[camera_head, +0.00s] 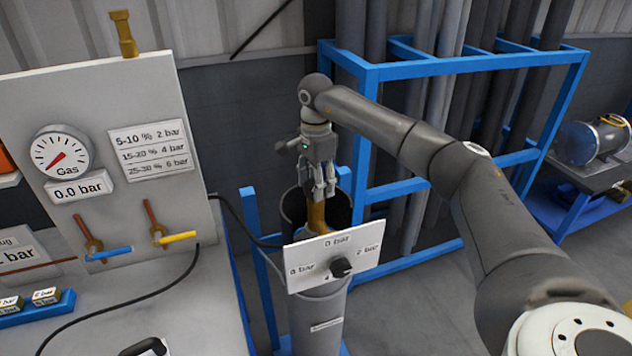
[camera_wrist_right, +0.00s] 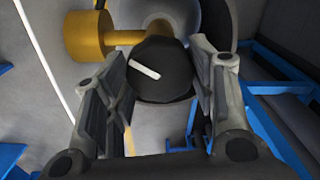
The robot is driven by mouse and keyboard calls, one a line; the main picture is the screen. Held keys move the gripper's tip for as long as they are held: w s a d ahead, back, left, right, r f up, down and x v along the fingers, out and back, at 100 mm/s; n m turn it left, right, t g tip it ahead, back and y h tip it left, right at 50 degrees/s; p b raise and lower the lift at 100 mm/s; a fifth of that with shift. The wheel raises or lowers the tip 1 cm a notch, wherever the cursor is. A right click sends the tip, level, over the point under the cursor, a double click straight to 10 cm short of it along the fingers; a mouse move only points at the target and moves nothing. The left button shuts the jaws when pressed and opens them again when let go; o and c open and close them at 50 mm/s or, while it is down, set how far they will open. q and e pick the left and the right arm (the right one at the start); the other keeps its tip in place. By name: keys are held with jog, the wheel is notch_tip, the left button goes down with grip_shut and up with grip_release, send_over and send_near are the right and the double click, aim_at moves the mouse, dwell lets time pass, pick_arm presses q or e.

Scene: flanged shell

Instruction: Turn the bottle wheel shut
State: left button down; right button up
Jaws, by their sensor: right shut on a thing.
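The bottle wheel (camera_wrist_right: 160,72) is a round black knob with a white mark, between the two fingers of my right gripper (camera_wrist_right: 163,95) in the right wrist view. The gripper is shut on it from both sides. In the head view my right gripper (camera_head: 324,193) points down over the brass valve (camera_head: 316,214) at the top of the grey gas bottle (camera_head: 316,325). The wheel cannot be made out there. The brass valve body (camera_wrist_right: 92,36) also shows beyond the wheel in the wrist view. My left gripper is not in view.
A white dial plate (camera_head: 310,276) with a black knob (camera_head: 341,267) stands in front of the valve. The gas panel's gauge (camera_head: 62,153) sits above a 0.0 bar label. A black hose crosses the left bench.

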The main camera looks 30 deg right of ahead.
jog(key=m, duration=1.4)
jog(key=shift+m, duration=0.3)
jog(key=m, duration=0.3)
jog(key=shift+m+p, duration=0.3)
jog(key=shift+p, duration=0.05)
jog(key=m, duration=0.3)
jog(key=shift+r+m, duration=0.1)
jog(key=shift+m, duration=0.2)
jog(key=m, duration=0.3)
jog(key=shift+m, duration=0.3)
jog(key=shift+m+p, duration=0.3)
jog(key=shift+m, duration=1.6)
